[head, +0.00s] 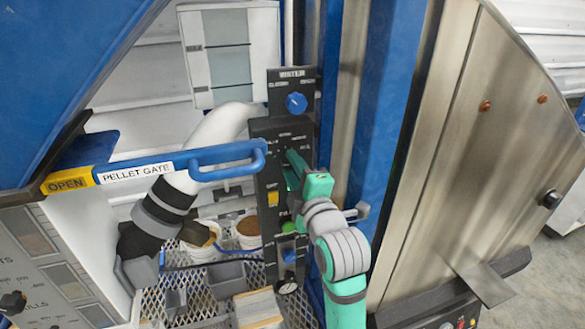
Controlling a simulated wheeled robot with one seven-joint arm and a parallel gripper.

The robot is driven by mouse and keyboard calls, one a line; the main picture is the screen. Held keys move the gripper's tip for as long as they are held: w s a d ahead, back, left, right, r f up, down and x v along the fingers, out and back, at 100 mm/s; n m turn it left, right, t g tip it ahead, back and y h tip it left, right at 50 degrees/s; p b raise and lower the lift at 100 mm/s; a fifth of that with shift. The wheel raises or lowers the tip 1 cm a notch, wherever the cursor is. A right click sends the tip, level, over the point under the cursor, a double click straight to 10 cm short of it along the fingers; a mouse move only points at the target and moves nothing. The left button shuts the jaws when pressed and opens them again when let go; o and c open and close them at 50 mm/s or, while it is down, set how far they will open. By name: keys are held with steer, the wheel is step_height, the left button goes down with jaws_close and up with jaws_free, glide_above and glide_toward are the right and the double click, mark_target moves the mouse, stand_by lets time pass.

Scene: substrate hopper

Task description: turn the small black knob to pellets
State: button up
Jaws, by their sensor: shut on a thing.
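A narrow black control panel (268,128) stands upright in the middle of the head view. My teal gripper (293,168) reaches its middle part from the right and is shut at the panel face, beneath a small row of white lettering. The small black knob is hidden at my fingers, so its pointer cannot be seen. The lettering around it is too small to read. A blue knob (296,102) sits higher on the panel and another blue knob (289,255) sits low on it. A yellow switch (272,198) and a green button (288,227) lie between.
A blue handle labelled PELLET GATE (215,153) extends in from the left, close to the panel, with a yellow OPEN tag. A blue post (385,80) and a steel hopper side (470,140) stand at right.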

steer(key=o, duration=1.1)
steer(key=shift+c, duration=0.2)
steer(key=v, duration=1)
steer(key=shift+s+d, duration=0.15)
steer(key=shift+s, duration=0.25)
